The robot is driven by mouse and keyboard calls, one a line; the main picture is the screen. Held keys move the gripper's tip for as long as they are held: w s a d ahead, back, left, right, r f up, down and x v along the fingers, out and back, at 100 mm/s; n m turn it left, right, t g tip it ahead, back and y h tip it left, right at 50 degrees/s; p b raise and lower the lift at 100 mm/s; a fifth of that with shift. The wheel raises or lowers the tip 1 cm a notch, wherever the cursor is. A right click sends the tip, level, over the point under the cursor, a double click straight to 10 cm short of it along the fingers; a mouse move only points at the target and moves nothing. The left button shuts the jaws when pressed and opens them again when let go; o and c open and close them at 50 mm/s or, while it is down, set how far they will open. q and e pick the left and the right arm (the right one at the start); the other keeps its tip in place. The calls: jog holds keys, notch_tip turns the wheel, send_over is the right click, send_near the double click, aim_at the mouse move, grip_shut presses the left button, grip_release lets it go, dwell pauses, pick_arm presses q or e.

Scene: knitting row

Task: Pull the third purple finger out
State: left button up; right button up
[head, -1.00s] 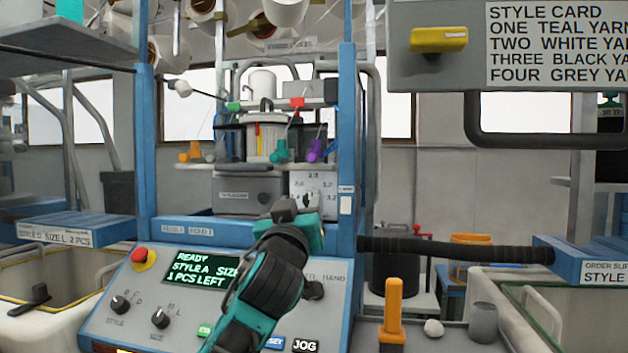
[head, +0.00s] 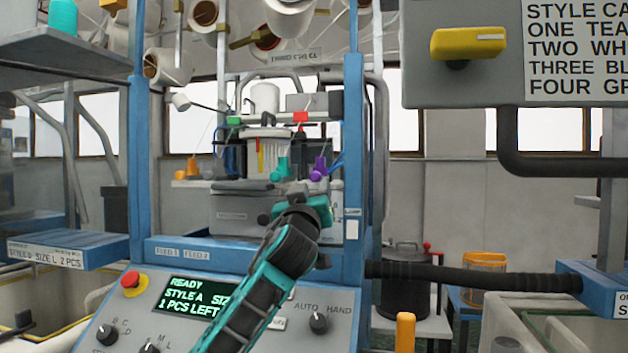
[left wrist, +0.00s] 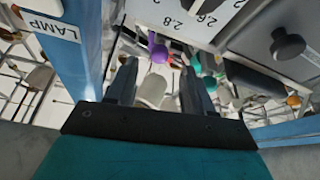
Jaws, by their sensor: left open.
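The purple finger (head: 319,168) sits at the right of the finger row on the knitting machine (head: 265,145), with a thin yarn near it. A teal finger (head: 281,170) is to its left, and an orange finger (head: 188,170) is farther left. My left gripper (head: 316,203) is in front of and a little below the purple finger in the head view; its fingertips are hard to make out there. In the left wrist view the jaws (left wrist: 158,63) are open, and the purple finger (left wrist: 158,53) shows beyond the gap, apart from the jaws. My right gripper is not in view.
Blue frame posts (head: 354,160) flank the machine opening. Below is the control panel with a lit display (head: 196,297) and red button (head: 131,283). A grey box with a yellow switch (head: 468,43) hangs at upper right. A black padded bar (head: 460,271) crosses at right.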

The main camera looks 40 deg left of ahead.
aim_at(315, 180)
pick_arm(q)
jog(key=shift+x, duration=2.2)
jog(key=shift+c, duration=0.4)
grip_shut()
